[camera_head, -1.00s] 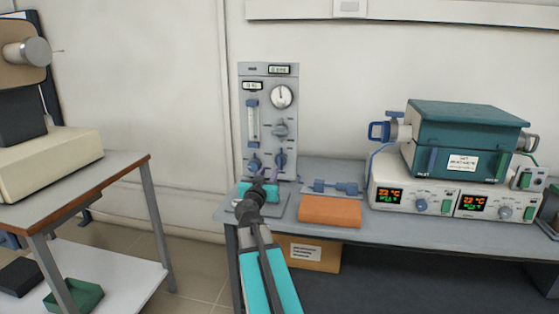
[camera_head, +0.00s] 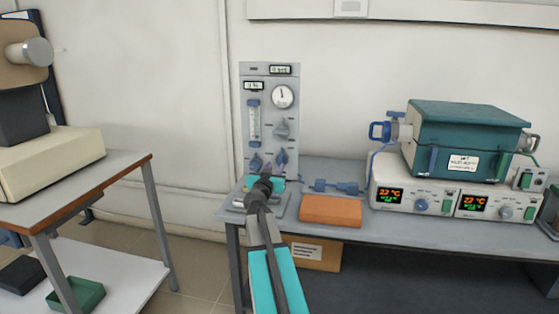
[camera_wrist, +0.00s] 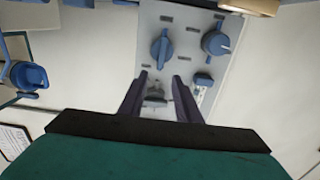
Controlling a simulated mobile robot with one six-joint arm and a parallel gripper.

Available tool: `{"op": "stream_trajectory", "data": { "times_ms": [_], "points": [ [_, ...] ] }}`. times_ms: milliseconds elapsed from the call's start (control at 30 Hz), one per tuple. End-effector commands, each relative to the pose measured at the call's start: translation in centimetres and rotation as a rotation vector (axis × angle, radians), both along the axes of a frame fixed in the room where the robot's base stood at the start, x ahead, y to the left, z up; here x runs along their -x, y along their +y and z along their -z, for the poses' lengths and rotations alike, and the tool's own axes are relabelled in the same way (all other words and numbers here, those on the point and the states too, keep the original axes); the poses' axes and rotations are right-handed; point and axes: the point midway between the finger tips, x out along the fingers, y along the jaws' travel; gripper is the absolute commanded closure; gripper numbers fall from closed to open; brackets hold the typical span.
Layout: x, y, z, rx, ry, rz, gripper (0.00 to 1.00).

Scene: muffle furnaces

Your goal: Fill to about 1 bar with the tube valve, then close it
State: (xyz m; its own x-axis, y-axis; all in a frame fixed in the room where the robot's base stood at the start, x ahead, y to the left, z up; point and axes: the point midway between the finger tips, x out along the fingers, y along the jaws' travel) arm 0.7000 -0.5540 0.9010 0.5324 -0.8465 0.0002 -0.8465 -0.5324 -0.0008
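The grey gas panel (camera_head: 270,115) stands against the wall at the back of the bench. It carries a round gauge (camera_head: 282,96), small displays, a flow tube (camera_head: 253,122) and several knobs. The gauge and display readings are too small to read surely. My gripper (camera_head: 268,181) is in front of the panel's lower part. In the wrist view my gripper (camera_wrist: 160,88) has its two dark fingers apart. A grey fitting (camera_wrist: 155,93) shows between and beyond them; contact cannot be told. Two blue knobs (camera_wrist: 162,47) lie past the fingertips. A blue valve (camera_head: 380,131) is at the teal furnace's left end.
The teal furnace (camera_head: 466,138) sits on two white controllers (camera_head: 440,202) at the right of the bench. An orange block (camera_head: 330,211) and blue fittings (camera_head: 337,188) lie right of my gripper. A side table (camera_head: 100,188) stands at the left, with open floor between.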

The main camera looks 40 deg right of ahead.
Motion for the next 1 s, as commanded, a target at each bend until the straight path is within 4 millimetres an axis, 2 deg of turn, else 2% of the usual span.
{"op": "stream_trajectory", "data": {
  "times_ms": [700, 1000],
  "points": [
    [-3.5, -5.8, 0.0, -0.001, 0.001, 0.003, 0.7],
    [-4.4, -7.4, 0.0, 0.001, 0.001, 0.003, 0.7]
  ]
}}
